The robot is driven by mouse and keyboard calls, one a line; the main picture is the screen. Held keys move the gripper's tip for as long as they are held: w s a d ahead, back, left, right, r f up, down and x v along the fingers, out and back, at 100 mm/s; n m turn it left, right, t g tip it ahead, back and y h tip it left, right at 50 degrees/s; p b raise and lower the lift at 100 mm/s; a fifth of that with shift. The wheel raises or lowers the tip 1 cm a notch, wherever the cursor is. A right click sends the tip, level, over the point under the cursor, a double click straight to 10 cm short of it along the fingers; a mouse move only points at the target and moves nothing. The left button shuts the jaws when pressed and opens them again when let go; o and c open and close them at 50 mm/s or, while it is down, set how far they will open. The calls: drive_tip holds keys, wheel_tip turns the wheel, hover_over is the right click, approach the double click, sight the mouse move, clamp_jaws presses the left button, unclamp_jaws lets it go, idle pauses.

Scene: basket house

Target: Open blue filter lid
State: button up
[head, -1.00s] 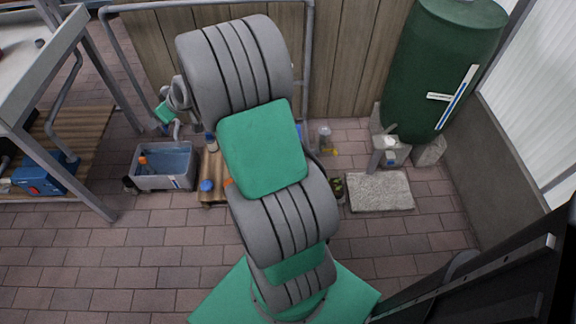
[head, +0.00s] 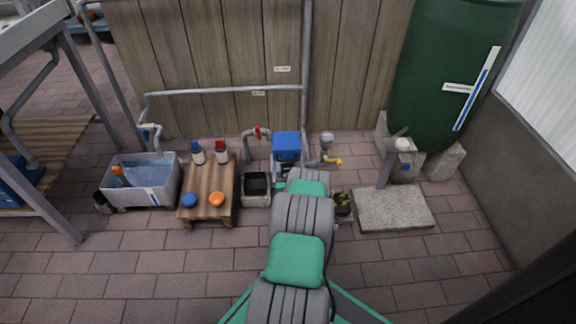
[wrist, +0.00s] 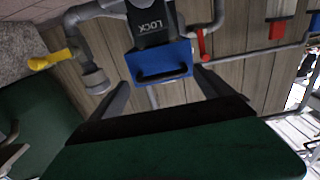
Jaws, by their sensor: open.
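The blue filter lid (head: 287,146) tops a grey filter box by the wooden wall in the head view. In the wrist view the blue lid (wrist: 160,62) shows close up, with a black handle on its face and a dark body marked LOCK behind it. My gripper (wrist: 162,80) is open and empty, with one dark finger towards each side of the lid. I cannot tell whether the fingers touch it. In the head view my arm hides the front of the filter, and the fingers are not clear there.
A pipe with a red valve handle (head: 257,132) stands left of the filter, and a yellow-handled tap (head: 332,162) right of it. A low wooden table (head: 222,182) carries bottles and caps. A grey water bin (head: 128,192) and a green barrel (head: 440,75) flank the area.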

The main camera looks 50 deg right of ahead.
sight(289, 160)
drive_tip(key=b+x, duration=0.1)
drive_tip(key=x, duration=0.2)
drive_tip(key=shift+w+d, duration=0.2)
drive_tip(key=shift+s, duration=0.1)
drive_tip(key=c, duration=1.8)
drive_tip(key=shift+r, duration=0.15)
